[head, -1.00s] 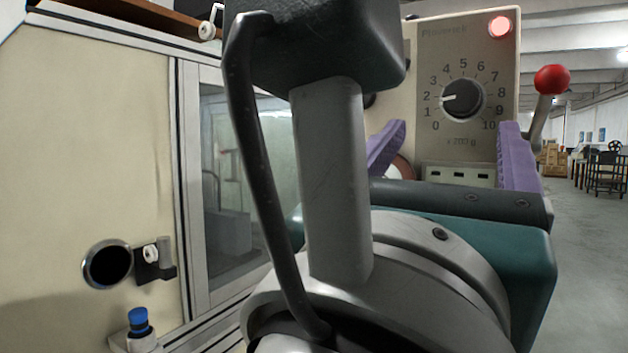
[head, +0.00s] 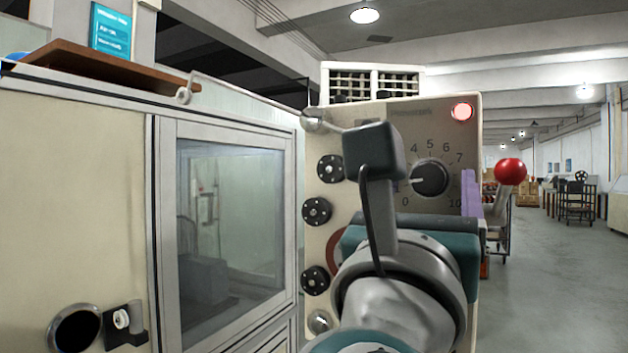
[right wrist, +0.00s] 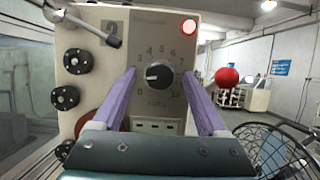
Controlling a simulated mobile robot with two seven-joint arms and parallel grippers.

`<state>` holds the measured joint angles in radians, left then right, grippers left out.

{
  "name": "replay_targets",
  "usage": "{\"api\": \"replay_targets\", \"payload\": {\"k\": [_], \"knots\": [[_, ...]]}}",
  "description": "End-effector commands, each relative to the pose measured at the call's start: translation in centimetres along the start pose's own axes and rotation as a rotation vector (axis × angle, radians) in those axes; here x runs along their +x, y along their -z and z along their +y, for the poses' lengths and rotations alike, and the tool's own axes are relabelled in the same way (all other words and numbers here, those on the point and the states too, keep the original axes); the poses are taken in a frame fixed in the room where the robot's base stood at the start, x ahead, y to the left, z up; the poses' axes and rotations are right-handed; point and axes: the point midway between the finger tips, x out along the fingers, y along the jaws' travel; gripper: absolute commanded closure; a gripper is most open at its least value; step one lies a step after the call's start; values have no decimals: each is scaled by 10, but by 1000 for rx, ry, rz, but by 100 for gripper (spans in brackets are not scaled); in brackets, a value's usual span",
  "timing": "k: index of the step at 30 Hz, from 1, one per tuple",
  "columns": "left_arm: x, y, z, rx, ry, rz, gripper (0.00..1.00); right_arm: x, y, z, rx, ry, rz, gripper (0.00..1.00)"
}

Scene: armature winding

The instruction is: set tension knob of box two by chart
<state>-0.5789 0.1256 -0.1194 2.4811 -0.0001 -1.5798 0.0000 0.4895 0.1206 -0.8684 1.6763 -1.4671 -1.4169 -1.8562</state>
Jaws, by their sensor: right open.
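The box with the tension knob (head: 430,179) stands ahead, and a "2" shows on its front (right wrist: 111,32) in the right wrist view. The knob is black on a dial from 0 to 10; its white mark points left, at about 2. My right gripper (right wrist: 159,76) is open, with purple fingers either side of the knob in the wrist view; contact does not show. A blue card (head: 110,31) with small, mostly unreadable text stands on the cabinet. My left gripper is out of view.
A red ball lever (head: 510,171) sticks out at the box's right side. A lit red lamp (head: 462,112) is above the dial. Several black round knobs (head: 317,211) line the box's left side. A windowed cabinet (head: 130,105) fills the left.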

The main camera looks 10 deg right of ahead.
Motion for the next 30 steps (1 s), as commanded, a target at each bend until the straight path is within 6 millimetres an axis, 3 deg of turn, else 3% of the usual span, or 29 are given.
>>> {"api": "replay_targets", "payload": {"k": [2, 22, 30], "knots": [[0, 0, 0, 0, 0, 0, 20, 0, 0, 0, 0, 0, 0, 24], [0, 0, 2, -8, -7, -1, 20, -1, 0, 0, 1, 0, 0, 100], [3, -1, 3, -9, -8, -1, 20, -1, 0, 0, 13, 5, -1, 100]]}}
